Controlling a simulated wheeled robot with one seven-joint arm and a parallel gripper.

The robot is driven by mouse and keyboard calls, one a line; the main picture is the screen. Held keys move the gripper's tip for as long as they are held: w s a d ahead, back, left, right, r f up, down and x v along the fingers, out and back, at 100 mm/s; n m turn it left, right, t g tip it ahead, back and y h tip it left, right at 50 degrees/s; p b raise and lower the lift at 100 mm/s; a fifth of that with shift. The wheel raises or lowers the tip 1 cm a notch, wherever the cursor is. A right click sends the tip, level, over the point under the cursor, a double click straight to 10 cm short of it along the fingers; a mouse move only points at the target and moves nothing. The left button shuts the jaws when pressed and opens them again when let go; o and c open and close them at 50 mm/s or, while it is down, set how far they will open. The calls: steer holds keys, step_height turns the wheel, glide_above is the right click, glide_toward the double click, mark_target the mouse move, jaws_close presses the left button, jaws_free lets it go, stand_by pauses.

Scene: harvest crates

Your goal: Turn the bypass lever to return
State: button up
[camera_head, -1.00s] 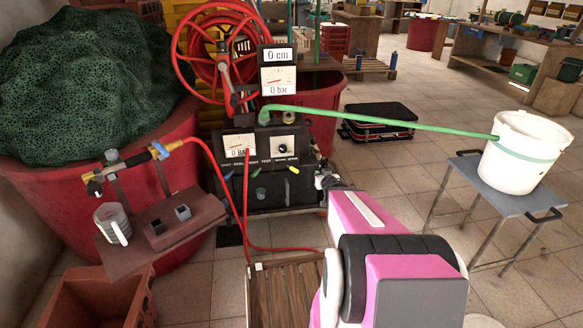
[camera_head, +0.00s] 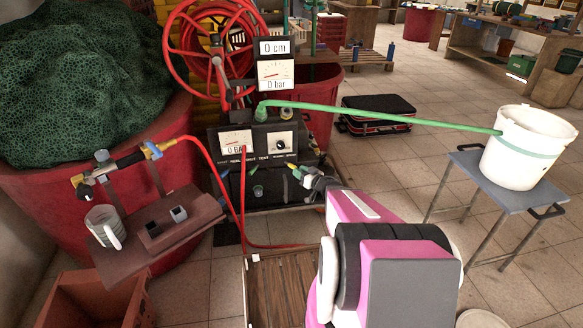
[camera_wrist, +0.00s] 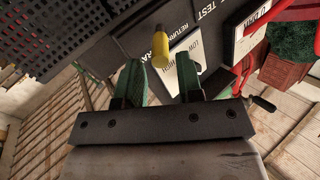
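The black pump unit (camera_head: 285,190) carries a front panel with gauges, a white dial plate (camera_head: 281,144) and levers. A yellow lever (camera_wrist: 160,45) sits by the RETURN lettering in the wrist view; the second word beside it is partly cut off. My gripper (camera_wrist: 158,68) is open, its two green fingers apart. The yellow lever shows between and just beyond the fingertips; I cannot tell whether they touch it. In the head view my gripper (camera_head: 304,174) is small, at the panel's right side, with yellow at its tip.
A red hose (camera_head: 208,165) hangs across the panel's left side. A green hose (camera_head: 390,117) runs above my arm to a white bucket (camera_head: 517,160) on a small table. A shelf with a grey jug (camera_head: 104,228) stands at left. A wooden crate (camera_head: 285,285) lies below.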

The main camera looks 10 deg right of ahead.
mark_target(291, 166)
steer(key=shift+x, duration=2.75)
jaws_close()
